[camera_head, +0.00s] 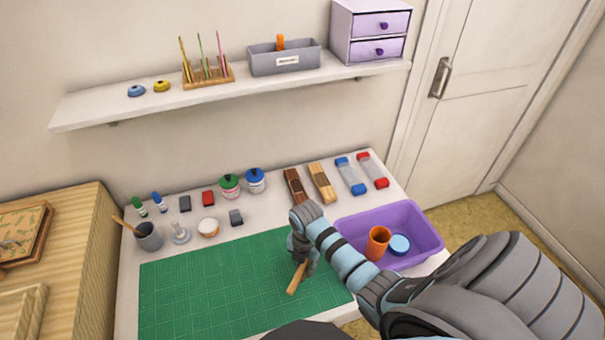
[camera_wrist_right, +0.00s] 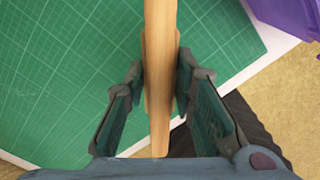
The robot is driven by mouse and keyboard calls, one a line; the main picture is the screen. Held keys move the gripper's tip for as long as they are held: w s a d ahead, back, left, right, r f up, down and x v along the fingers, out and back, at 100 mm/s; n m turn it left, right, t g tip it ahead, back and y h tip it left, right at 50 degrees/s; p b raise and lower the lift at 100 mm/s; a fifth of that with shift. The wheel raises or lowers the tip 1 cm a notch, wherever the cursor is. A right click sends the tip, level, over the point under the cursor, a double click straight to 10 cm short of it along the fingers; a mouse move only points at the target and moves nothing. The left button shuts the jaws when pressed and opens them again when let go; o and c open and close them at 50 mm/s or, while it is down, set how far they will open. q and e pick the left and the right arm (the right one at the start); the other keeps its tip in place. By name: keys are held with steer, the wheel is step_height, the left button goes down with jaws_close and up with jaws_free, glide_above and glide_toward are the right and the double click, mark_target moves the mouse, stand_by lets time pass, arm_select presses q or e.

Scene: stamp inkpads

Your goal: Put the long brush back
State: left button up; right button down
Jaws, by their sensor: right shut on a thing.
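My right gripper (camera_head: 300,262) is over the green cutting mat (camera_head: 200,285). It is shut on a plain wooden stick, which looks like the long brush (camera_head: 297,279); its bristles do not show. In the right wrist view the stick of the long brush (camera_wrist_right: 160,60) runs between the two fingers of the gripper (camera_wrist_right: 162,90), from the top edge to near the palm. A grey cup (camera_head: 149,237) stands at the left of the mat with another wooden handle (camera_head: 127,226) leaning out of it. My left gripper is not in view.
A purple bin (camera_head: 425,225) holding an orange cup and a blue-lidded jar stands right of the mat. Stamps, inkpads, jars and wooden blocks line the back of the table. A shelf (camera_head: 130,108) above carries a pencil rack (camera_head: 208,78), grey box and drawers. The mat's left is clear.

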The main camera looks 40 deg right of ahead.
mark_target(306, 262)
step_height(306, 262, down, 6)
steer(key=b, duration=0.5)
steer(key=shift+r+p, duration=0.3)
steer(key=shift+r, duration=0.1)
steer(key=shift+f, duration=0.15)
steer(key=c, duration=1.3)
jaws_free()
steer(key=shift+c, duration=0.2)
step_height(306, 262, up, 12)
steer(key=p, duration=0.3)
steer(key=shift+r, duration=0.25)
steer(key=shift+f, duration=0.1)
